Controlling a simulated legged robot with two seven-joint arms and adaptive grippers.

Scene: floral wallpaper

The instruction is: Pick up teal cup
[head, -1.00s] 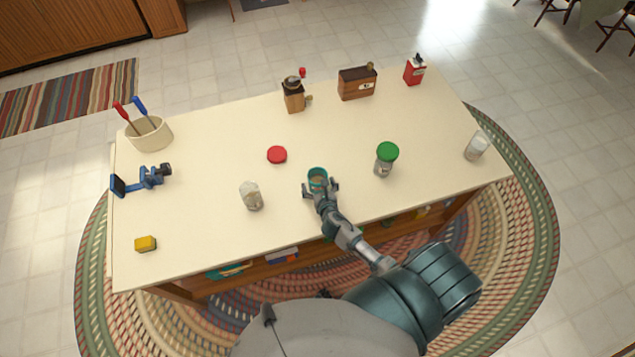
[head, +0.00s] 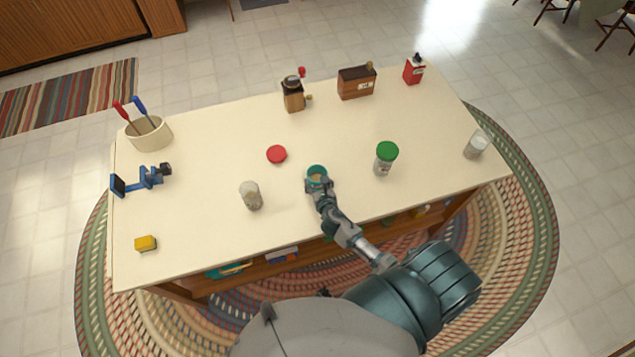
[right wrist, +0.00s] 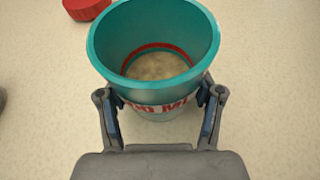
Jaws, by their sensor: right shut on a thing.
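The teal cup (head: 317,172) stands upright on the table near its front middle. In the right wrist view the cup (right wrist: 155,95) shows a teal rim, a red ring inside, something beige at the bottom and red lettering on a white band. My right gripper (head: 319,186) reaches it from the front side of the table. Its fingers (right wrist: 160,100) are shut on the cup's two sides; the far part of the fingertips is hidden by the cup. My left gripper is not in view.
On the cream table (head: 210,235), a red lid (head: 277,154) lies behind the cup. A jar (head: 250,196) stands left and a green-lidded jar (head: 386,160) right. A glass (head: 476,146), yellow block (head: 146,243) and blue clamp (head: 150,178) are farther off.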

